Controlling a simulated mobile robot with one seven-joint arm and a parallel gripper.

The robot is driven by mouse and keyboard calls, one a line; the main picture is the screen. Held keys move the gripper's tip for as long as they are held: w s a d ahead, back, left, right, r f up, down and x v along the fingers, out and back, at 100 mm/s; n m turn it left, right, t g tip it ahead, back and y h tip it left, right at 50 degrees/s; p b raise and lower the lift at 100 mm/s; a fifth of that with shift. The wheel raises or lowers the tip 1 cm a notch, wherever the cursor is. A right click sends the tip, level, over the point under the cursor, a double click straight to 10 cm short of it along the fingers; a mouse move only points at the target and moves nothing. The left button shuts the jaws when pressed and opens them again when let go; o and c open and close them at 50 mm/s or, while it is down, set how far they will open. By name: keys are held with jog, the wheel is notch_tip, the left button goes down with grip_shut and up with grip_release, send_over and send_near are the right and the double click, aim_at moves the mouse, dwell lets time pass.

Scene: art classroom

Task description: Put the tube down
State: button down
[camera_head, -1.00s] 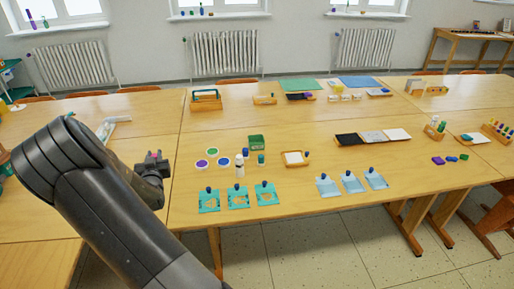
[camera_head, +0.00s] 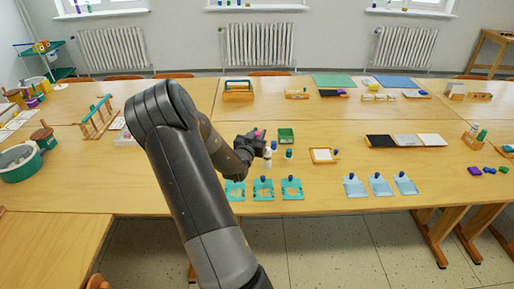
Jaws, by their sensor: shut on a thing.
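My gripper (camera_head: 254,143) is above the middle table, just left of a small upright white bottle (camera_head: 267,158). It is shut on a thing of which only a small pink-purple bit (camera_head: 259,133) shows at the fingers. I take this for the tube; the fingers and distance hide the rest. I cannot tell whether it touches the table.
A green box (camera_head: 286,135) and a small green bottle (camera_head: 289,155) stand close to the right of my gripper. Teal cards (camera_head: 263,193) lie in front, near the table edge. A wooden tray with a white sheet (camera_head: 323,155) lies farther right. Bare tabletop lies between that tray and dark panel (camera_head: 379,141).

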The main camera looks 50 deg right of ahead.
jog(key=w+a+f, duration=0.4)
jog(key=w+f, duration=0.6)
jog(key=shift+a+f, duration=0.2)
jog(key=shift+f, duration=0.15)
jog(key=c, duration=1.2)
grip_release()
jog(key=shift+c, duration=0.2)
